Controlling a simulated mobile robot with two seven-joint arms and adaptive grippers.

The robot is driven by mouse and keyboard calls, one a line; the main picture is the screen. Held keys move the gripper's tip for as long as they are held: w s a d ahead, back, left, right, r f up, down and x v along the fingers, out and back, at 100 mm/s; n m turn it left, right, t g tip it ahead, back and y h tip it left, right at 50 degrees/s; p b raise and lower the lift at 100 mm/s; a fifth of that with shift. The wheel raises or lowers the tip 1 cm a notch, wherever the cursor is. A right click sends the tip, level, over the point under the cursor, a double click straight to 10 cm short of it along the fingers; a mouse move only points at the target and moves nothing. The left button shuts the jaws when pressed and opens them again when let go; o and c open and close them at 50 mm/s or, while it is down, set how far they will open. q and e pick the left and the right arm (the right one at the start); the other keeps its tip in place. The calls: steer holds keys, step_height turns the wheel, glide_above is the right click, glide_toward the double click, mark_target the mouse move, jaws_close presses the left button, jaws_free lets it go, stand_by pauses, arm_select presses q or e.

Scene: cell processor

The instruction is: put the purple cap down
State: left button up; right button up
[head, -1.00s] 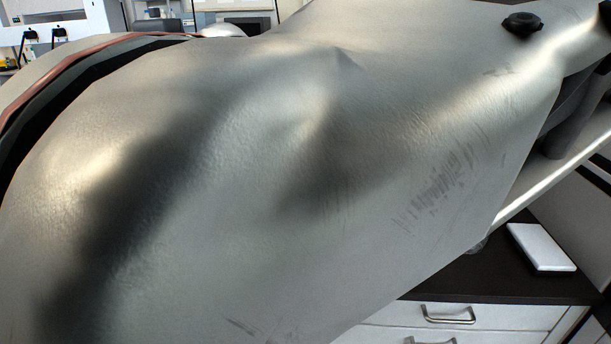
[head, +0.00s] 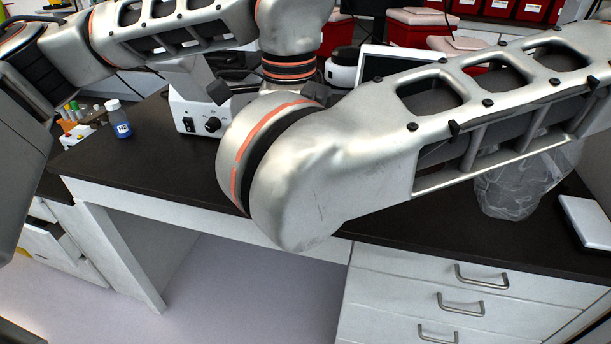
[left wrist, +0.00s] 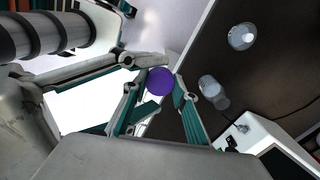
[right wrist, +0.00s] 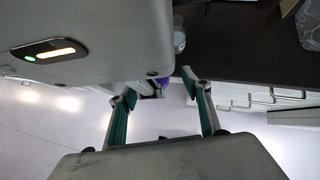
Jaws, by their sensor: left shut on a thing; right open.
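The purple cap (left wrist: 160,81) is round and sits between the fingertips of my left gripper (left wrist: 155,84) in the left wrist view. That gripper is shut on it and holds it over or near the edge of the dark counter. A small purple patch (right wrist: 154,103), which looks like the same cap, shows past the fingers in the right wrist view. My right gripper (right wrist: 158,86) is open, with nothing between its fingertips that I can tell is held. In the head view my arms hide both grippers and the cap.
The dark counter (head: 150,185) carries a blue-labelled bottle (head: 120,120), a rack of tubes (head: 75,130) and a white device (head: 198,115). A clear plastic bag (head: 510,185) lies at right. Clear vessels (left wrist: 212,92) stand near the left gripper. White drawers (head: 445,295) are below.

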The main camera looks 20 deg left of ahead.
steer(key=shift+f, duration=0.1)
steer(key=shift+w, duration=0.1)
steer(key=c, duration=1.1)
arm_select(q)
steer(key=o, duration=1.3)
arm_select(e)
steer(key=shift+c, duration=0.2)
arm_select(q)
steer(key=shift+o, duration=0.2)
steer(key=shift+s, duration=0.1)
steer(key=shift+r, duration=0.1)
